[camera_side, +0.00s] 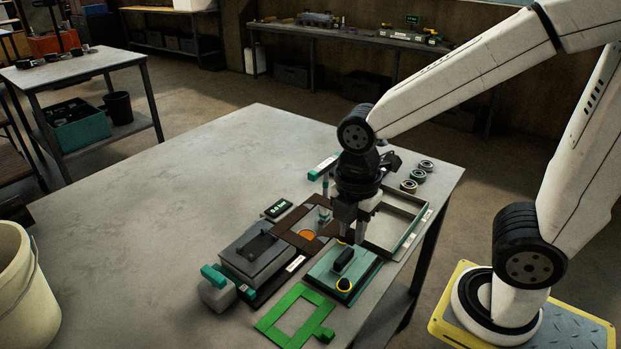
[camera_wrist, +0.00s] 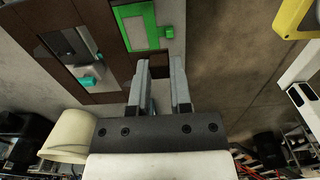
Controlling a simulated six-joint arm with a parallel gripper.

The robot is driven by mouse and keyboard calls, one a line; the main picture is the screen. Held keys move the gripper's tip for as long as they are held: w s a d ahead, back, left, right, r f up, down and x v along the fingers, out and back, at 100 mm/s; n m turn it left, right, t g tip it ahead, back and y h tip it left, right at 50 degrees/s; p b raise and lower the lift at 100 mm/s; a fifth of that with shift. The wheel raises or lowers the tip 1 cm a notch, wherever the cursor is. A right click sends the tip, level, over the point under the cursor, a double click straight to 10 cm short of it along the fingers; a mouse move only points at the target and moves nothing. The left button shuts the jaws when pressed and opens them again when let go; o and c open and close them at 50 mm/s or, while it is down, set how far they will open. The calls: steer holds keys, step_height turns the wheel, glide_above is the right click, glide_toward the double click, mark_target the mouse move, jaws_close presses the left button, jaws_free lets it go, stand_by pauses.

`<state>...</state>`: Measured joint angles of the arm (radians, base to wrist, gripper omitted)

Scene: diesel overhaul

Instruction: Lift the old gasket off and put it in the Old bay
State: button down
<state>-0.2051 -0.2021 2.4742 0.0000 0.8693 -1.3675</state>
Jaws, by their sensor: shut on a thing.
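The old gasket is a flat dark brown frame (camera_side: 291,219) in the side view, over the middle of the work area. Its brown strips (camera_wrist: 117,62) also show large in the wrist view, reaching to the fingertips. My gripper (camera_side: 347,238) points down at its right end; the fingers show in the wrist view (camera_wrist: 160,62). The gripper is shut on the gasket's edge, though the contact is partly hidden. An orange disc (camera_side: 306,234) shows by the frame. I cannot read which bay is marked Old; a grey open tray (camera_side: 413,206) stands right behind my gripper.
A green frame gasket (camera_side: 272,318) lies at the table's front. A teal block with a black handle (camera_side: 325,262) stands below my gripper. A grey block (camera_side: 258,246) stands left. Several rings (camera_side: 409,186) lie at the back right. The table's left side is clear.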

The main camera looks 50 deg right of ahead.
steer(key=shift+r, duration=0.25)
stand_by(0.7)
steer(key=shift+r, duration=0.7)
steer(key=shift+r, duration=0.1)
steer(key=shift+r, duration=1.45)
steer(key=shift+d, duration=0.1)
steer(key=shift+w+d+f, duration=0.3)
steer(key=shift+w+d, duration=0.05)
steer(key=shift+d, duration=0.05)
steer(key=d+f, duration=0.7)
steer(key=d, duration=0.5)
steer(key=d+f, duration=0.7)
steer(key=d, duration=0.5)
steer(key=shift+s+d+f, duration=0.2)
steer(key=shift+d+f, duration=0.15)
steer(key=shift+d, duration=0.05)
